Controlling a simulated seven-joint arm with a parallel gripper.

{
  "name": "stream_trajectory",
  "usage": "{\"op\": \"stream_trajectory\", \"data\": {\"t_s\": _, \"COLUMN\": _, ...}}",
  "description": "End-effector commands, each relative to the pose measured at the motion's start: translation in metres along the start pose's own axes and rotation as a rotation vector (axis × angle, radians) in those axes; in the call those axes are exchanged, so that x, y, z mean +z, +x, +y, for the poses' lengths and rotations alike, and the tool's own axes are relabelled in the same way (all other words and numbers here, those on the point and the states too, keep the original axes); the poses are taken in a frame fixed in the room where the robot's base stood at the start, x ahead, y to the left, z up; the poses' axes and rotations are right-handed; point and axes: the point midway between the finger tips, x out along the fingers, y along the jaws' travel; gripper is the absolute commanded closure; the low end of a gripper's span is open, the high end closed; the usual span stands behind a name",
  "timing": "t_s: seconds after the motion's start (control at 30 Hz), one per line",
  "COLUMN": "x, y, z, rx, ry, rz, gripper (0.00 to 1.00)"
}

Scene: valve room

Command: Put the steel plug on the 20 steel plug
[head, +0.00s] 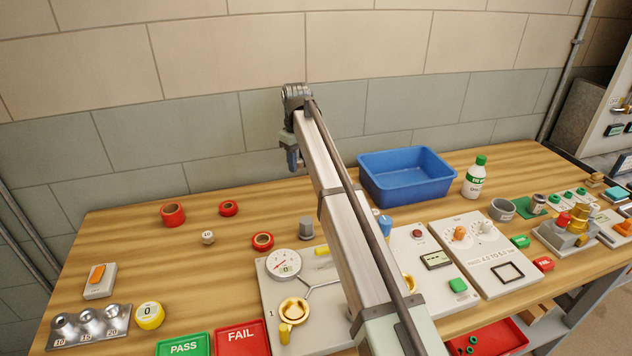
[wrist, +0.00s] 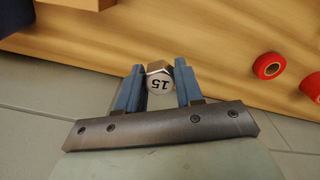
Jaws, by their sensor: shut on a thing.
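My gripper (head: 293,160) is raised above the back of the bench in the head view. In the wrist view my gripper (wrist: 160,90) is shut on a hex-headed steel plug (wrist: 159,80) marked 15, its marked face toward the camera. A small steel plug (head: 208,237), whose mark looks like 20, stands alone on the wood at left in the head view. My gripper is up and to the right of it, well apart. The held plug cannot be made out in the head view.
Red rolls (head: 173,213) lie near the small plug, and a grey cylinder (head: 306,227) stands right of it. A steel block (head: 88,326) with several sockets is at front left.

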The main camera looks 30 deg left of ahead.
Motion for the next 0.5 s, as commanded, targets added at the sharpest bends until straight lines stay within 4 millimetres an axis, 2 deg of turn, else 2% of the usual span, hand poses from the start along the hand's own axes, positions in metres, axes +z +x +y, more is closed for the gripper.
{"op": "stream_trajectory", "data": {"t_s": 0.17, "x": 0.019, "y": -0.012, "z": 0.035, "rx": 0.001, "ry": 0.044, "rz": 0.001, "gripper": 0.98}}
{"op": "stream_trajectory", "data": {"t_s": 0.27, "x": 0.044, "y": -0.022, "z": 0.064, "rx": 0.001, "ry": 0.086, "rz": 0.001, "gripper": 0.98}}
{"op": "stream_trajectory", "data": {"t_s": 0.4, "x": 0.096, "y": -0.035, "z": 0.097, "rx": 0.001, "ry": 0.148, "rz": 0.001, "gripper": 0.98}}
{"op": "stream_trajectory", "data": {"t_s": 0.5, "x": 0.136, "y": -0.042, "z": 0.109, "rx": 0.001, "ry": 0.188, "rz": 0.002, "gripper": 0.98}}
